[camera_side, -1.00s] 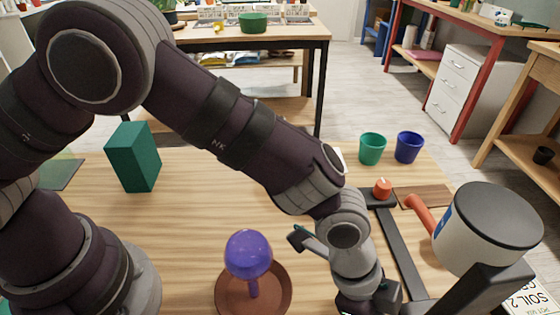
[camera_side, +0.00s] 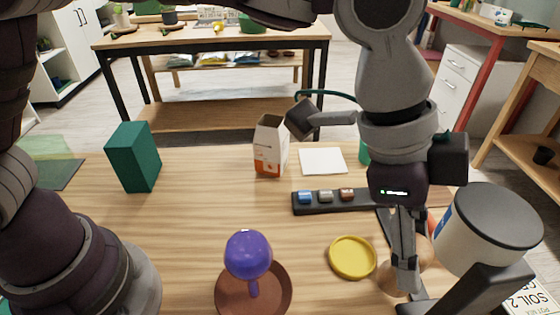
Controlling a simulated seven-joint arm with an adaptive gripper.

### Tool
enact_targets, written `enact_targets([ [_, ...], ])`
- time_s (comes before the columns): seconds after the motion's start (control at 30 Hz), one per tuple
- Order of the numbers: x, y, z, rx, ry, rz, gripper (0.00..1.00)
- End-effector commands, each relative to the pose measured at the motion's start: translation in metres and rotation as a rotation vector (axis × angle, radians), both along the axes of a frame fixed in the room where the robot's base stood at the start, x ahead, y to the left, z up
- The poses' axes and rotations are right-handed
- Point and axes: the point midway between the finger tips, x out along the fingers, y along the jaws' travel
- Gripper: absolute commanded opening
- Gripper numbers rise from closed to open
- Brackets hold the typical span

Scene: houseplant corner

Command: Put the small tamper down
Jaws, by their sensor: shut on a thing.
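My gripper (camera_side: 404,262) points down at the right front of the table. It is shut on a tan, wood-coloured rounded thing (camera_side: 396,286), which seems to be the small tamper. The fingers cover much of it, and I cannot tell whether its lower end touches the table. A purple ball-topped thing (camera_side: 248,254) on a thin stem stands in a brown saucer (camera_side: 225,298), to the left of my gripper.
A yellow dish (camera_side: 352,258) lies just left of my gripper. A white drum with a dark lid (camera_side: 485,230) stands close on the right. A dark strip with coloured blocks (camera_side: 325,205), an orange-white carton (camera_side: 270,148) and a white square (camera_side: 323,161) lie behind. A green block (camera_side: 134,157) stands left.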

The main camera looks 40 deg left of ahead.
Motion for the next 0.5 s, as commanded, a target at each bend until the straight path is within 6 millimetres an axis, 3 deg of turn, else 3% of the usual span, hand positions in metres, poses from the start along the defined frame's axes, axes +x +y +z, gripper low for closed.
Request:
enact_targets([
  [0.27,0.052,0.054,0.000,0.001,-0.003,0.210,0.02],
  [0.37,0.075,0.089,0.000,0.005,-0.004,0.330,0.02],
  [0.5,0.108,0.160,0.000,0.006,-0.006,0.556,0.02],
])
